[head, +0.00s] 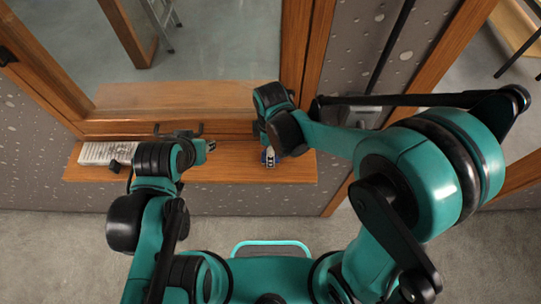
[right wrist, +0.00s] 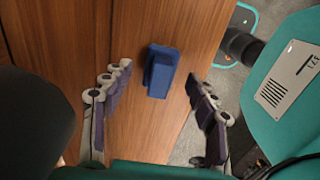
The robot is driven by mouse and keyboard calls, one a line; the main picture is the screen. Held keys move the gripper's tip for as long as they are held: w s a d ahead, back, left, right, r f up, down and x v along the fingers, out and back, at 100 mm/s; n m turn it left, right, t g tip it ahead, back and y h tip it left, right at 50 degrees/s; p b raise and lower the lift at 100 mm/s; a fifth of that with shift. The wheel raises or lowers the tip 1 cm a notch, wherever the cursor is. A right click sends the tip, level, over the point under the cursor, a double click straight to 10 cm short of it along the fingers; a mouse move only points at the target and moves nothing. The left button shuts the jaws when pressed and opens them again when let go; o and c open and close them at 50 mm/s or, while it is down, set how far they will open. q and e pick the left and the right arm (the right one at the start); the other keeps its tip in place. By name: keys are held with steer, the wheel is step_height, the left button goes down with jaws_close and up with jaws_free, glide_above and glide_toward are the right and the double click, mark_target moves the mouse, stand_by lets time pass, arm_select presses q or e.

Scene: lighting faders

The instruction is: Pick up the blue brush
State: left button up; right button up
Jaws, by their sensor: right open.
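The blue brush (right wrist: 160,70) shows in the right wrist view as a small blue block on the wooden ledge (right wrist: 125,125). It lies ahead of my right gripper (right wrist: 158,108), near the middle of the gap between the fingers and apart from both. My right gripper is open and empty. In the head view my right gripper (head: 269,157) is over the right part of the ledge (head: 235,168), and I cannot make out the brush there. My left gripper (head: 211,146) is over the ledge further left; its fingers are too small to read.
A white ribbed item (head: 105,152) lies at the ledge's left end, with a small black object (head: 115,165) beside it. A wooden window frame (head: 200,128) rises behind the ledge. A teal-rimmed grey object (head: 270,248) is on the floor below.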

step_height(320, 180, down, 3)
steer(key=shift+r, duration=0.1)
steer(key=c, duration=1.3)
steer(key=shift+r, duration=0.2)
step_height(320, 180, up, 28)
steer(key=p, duration=0.2)
steer(key=shift+p, duration=0.3)
steer(key=shift+f, duration=0.1)
